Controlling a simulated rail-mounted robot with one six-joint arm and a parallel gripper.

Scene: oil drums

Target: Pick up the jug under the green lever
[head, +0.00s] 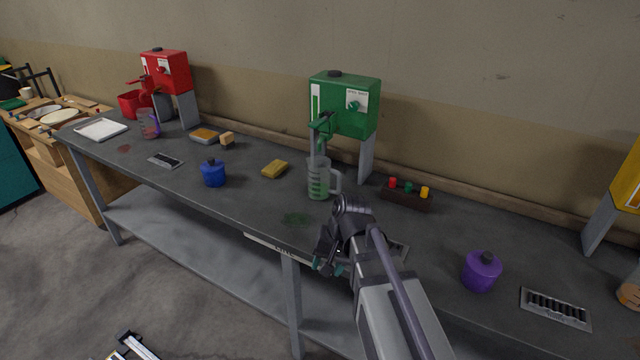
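A clear jug (319,178) with green markings and a handle on its right stands upright on the bench. It is directly under the green lever (322,128) of the green dispenser box (344,104). My gripper (328,262) is in front of and below the jug in the picture, near the bench's front edge, and apart from it. The gripper is small and dark here, and its fingers are partly hidden by my wrist, so I cannot tell its opening. Nothing is seen held in it.
A blue canister (213,173) and purple canister (481,271) stand farther off.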

